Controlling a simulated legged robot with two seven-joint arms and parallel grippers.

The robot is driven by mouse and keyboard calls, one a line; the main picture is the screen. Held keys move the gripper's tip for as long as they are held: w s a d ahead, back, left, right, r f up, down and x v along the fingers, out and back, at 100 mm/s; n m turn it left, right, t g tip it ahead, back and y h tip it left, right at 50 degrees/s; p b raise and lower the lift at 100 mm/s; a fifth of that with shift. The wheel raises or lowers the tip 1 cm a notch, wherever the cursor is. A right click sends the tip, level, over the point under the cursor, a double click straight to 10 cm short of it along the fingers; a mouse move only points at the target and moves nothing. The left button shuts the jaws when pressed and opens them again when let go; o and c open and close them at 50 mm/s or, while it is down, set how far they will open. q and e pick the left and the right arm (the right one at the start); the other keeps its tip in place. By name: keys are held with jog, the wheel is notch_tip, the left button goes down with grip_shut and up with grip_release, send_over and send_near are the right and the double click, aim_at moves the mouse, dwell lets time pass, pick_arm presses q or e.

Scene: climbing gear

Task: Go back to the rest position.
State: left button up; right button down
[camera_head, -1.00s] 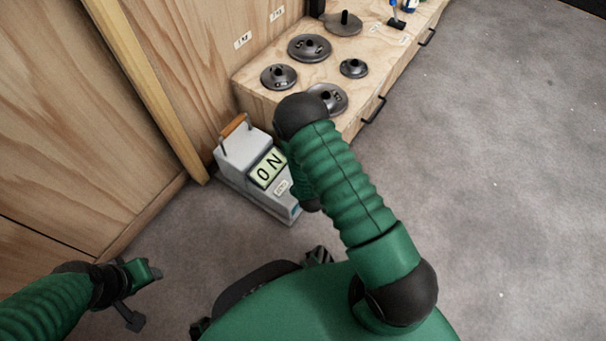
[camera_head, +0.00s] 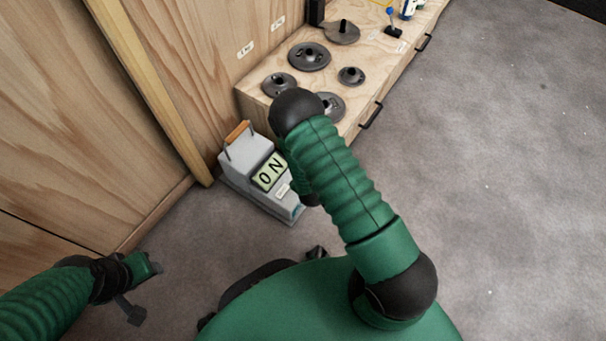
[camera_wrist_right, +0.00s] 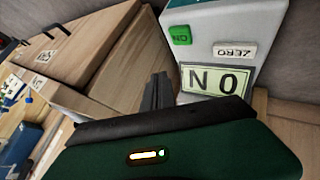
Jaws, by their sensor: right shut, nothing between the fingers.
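My left gripper (camera_head: 143,287) is at the lower left in the head view, above the grey floor, with its fingers apart and nothing between them. My right arm reaches forward from my body toward the grey tester. Its gripper is hidden behind the arm in the head view. In the right wrist view my right gripper (camera_wrist_right: 158,90) is shut and empty, with its fingers in front of the tester's side; I cannot tell whether they touch it.
The grey tester (camera_head: 238,168) has an orange handle and a display reading 0 N; its green ON and white ZERO buttons show in the wrist view. A wooden bench (camera_head: 362,85) carries several dark discs. A wooden wall (camera_head: 75,110) stands left. Floor at right is clear.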

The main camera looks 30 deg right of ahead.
jog(key=shift+r, duration=0.1)
dwell(0.3)
jog(key=a+r+m+g+y+p, duration=0.1)
jog(key=a+r+m+y+p, duration=0.2)
jog(key=r, duration=0.8)
jog(key=s+a+r+g+p, duration=0.25)
jog(key=s+r, duration=0.25)
jog(key=r, duration=0.3)
jog(key=s+a+r+g+y+p, duration=0.1)
jog(key=s+a+r+p, duration=0.2)
jog(key=s+r, duration=0.35)
jog(key=s+a+r+g+p, duration=0.1)
jog(key=s+a+r+p, duration=0.25)
jog(key=r, duration=0.65)
jog(key=w+p+v, duration=0.2)
jog(key=p+v, duration=0.9)
jog(key=w+r+p+v, duration=0.1)
jog(key=w+p+v, duration=0.2)
jog(key=p+v, duration=0.9)
jog(key=w+r+p+v, duration=0.1)
jog(key=w+p+v, duration=0.2)
jog(key=p+v, duration=0.8)
jog(key=shift+d+m+p, duration=0.4)
jog(key=shift+p, duration=0.1)
jog(key=shift+r, duration=0.1)
